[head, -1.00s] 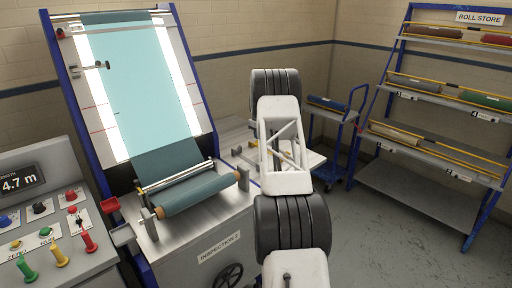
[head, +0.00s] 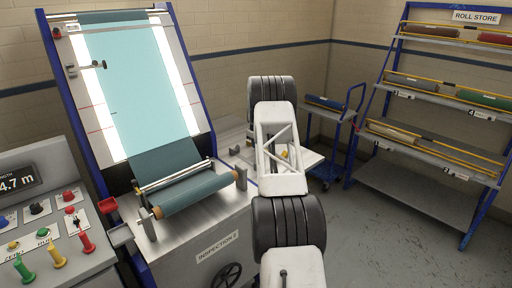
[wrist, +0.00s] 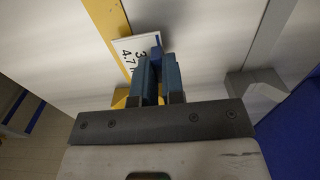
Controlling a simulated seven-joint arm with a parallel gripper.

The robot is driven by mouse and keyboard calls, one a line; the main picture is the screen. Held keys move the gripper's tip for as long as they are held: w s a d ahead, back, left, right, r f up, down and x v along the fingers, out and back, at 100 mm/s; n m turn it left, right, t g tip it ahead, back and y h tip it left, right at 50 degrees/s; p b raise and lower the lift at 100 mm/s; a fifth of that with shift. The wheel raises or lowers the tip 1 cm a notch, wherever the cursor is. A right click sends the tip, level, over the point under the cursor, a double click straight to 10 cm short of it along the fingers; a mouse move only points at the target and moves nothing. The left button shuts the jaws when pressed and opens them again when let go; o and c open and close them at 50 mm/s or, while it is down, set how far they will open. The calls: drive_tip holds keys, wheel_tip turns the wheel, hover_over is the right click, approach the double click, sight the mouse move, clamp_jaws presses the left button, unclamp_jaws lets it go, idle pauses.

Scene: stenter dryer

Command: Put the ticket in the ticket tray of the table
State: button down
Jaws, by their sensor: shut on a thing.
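The ticket (wrist: 126,52) is a white card with dark printed figures, partly visible in the wrist view just left of the fingertips. My gripper (wrist: 157,72) has blue fingers, close together and shut on the ticket, over a pale surface. A yellow strip (wrist: 107,28) runs beside the ticket on that surface; I cannot tell whether it belongs to the ticket tray. In the head view my own arm hides the gripper and the ticket. The inspection table (head: 222,218) stands left of my arm, with a teal fabric roll (head: 195,193) on it. I cannot make out the ticket tray.
A control console (head: 45,215) with knobs and levers is at the lower left. A blue cart (head: 333,130) stands behind my arm. The roll store rack (head: 425,195) is at the right. The floor (head: 400,250) in front of it is clear.

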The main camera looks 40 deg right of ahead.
drive_tip(key=shift+f, duration=0.5)
drive_tip(key=shift+f, duration=0.15)
drive_tip(key=c, duration=1.2)
unclamp_jaws()
drive_tip(key=shift+r, duration=0.2)
drive_tip(key=shift+r, duration=6)
